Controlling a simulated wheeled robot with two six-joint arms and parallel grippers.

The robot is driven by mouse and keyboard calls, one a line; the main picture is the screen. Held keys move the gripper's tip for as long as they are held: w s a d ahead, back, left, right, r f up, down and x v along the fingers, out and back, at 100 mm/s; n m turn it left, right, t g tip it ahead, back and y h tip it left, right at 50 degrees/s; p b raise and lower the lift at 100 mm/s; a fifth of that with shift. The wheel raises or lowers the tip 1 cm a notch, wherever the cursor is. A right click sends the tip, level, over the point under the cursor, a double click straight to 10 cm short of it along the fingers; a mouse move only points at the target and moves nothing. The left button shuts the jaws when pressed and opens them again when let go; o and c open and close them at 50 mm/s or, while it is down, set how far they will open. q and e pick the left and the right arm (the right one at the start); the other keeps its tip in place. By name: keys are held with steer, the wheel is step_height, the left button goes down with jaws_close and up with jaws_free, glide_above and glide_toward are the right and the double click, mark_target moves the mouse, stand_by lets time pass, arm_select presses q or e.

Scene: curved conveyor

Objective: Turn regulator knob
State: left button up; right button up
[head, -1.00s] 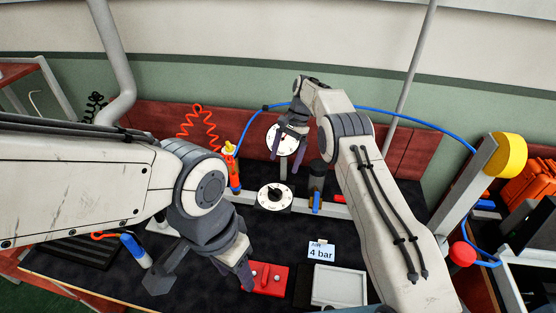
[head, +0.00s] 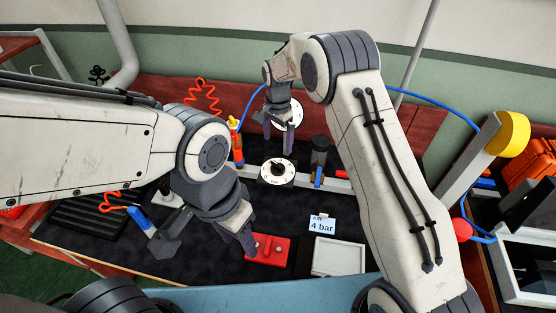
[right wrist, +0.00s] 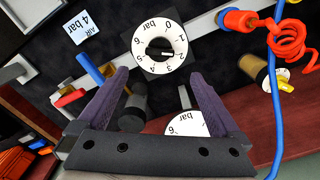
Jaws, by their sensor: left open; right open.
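The regulator knob (head: 277,168) is black with a pointer, in the middle of a white numbered dial (head: 264,177) on the bench. In the right wrist view the knob (right wrist: 159,47) is clear and the dial (right wrist: 139,46) reads 0 to 6 bar. My right gripper (head: 279,143) is open and empty, just behind and above the dial in the head view. In the right wrist view its fingertips (right wrist: 160,75) are spread below the dial, apart from the knob. My left gripper (head: 246,248) hangs open over the front of the bench near a red block, partly hidden.
A white gauge (head: 291,112) stands behind my right gripper. A blue-handled valve (head: 318,177) is right of the dial, and an orange, yellow-topped fitting (head: 236,142) is left. A "4 bar" card (head: 322,225), red block (head: 269,250) and tray (head: 338,257) lie in front.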

mark_target(278, 164)
step_height(278, 164, down, 9)
steer(key=p, duration=0.2)
steer(key=shift+p, duration=0.4)
steer(key=shift+f, duration=0.7)
steer(key=c, duration=1.3)
